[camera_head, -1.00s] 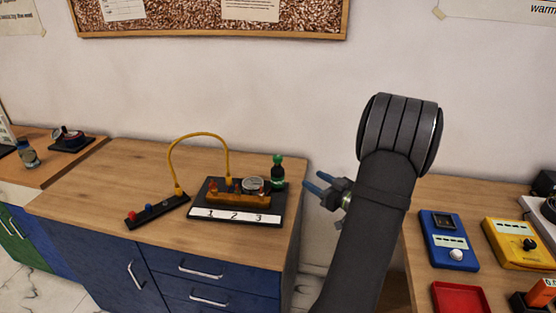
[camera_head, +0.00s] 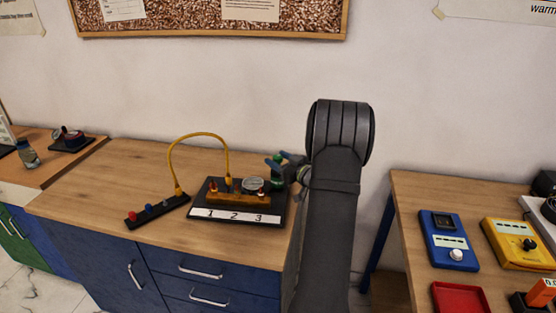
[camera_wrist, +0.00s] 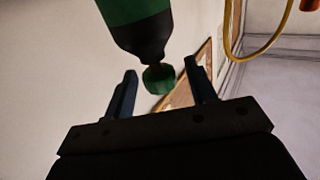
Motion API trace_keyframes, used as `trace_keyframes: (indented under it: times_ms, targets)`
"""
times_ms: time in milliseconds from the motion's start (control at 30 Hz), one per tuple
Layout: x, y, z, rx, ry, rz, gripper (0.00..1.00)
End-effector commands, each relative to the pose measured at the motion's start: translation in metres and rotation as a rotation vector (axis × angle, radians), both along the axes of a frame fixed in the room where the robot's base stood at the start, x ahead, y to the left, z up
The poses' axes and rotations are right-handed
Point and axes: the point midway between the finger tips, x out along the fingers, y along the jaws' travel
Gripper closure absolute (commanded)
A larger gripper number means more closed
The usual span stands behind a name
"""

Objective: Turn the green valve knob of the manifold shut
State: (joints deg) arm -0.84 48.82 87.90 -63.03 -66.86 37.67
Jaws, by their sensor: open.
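The manifold (camera_head: 225,199) is a yellow bar with a round gauge (camera_head: 253,184) on a black base plate marked 1, 2, 3. At its right end stands an upright green and black valve, partly hidden by my gripper (camera_head: 283,161). In the wrist view the valve body (camera_wrist: 135,10) is green with a black collar, and a short stem leads to the round green knob (camera_wrist: 158,79). My gripper (camera_wrist: 160,70) is open, with one dark blue finger on each side of the knob. Gaps show beside the knob, so it is not clamped.
A yellow hose (camera_head: 203,135) arches from the manifold to a black strip (camera_head: 156,211) with coloured knobs. The wooden bench top (camera_head: 120,170) is clear behind. At right, another table holds a blue meter (camera_head: 448,240), a yellow meter (camera_head: 518,243) and a red tray (camera_head: 460,298).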

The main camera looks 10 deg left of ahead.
Motion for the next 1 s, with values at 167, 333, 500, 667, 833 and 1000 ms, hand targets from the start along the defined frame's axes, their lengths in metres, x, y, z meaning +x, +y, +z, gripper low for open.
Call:
trace_keyframes:
  times_ms: [167, 333, 500, 667, 833, 1000]
  targets:
    - [0.0032, 0.0044, 0.0001, 0.000, 0.000, -0.001, 0.48]
    - [0.0032, 0.0042, 0.0002, 0.000, 0.000, -0.001, 0.48]
    - [0.0030, 0.0041, 0.0001, 0.000, 0.000, -0.001, 0.78]
    - [0.0030, 0.0041, 0.0002, 0.000, 0.000, -0.001, 0.92]
    - [0.0027, 0.0042, 0.0000, 0.000, 0.000, -0.020, 0.92]
    - [0.0019, 0.0053, 0.0003, 0.000, 0.001, -0.084, 0.92]
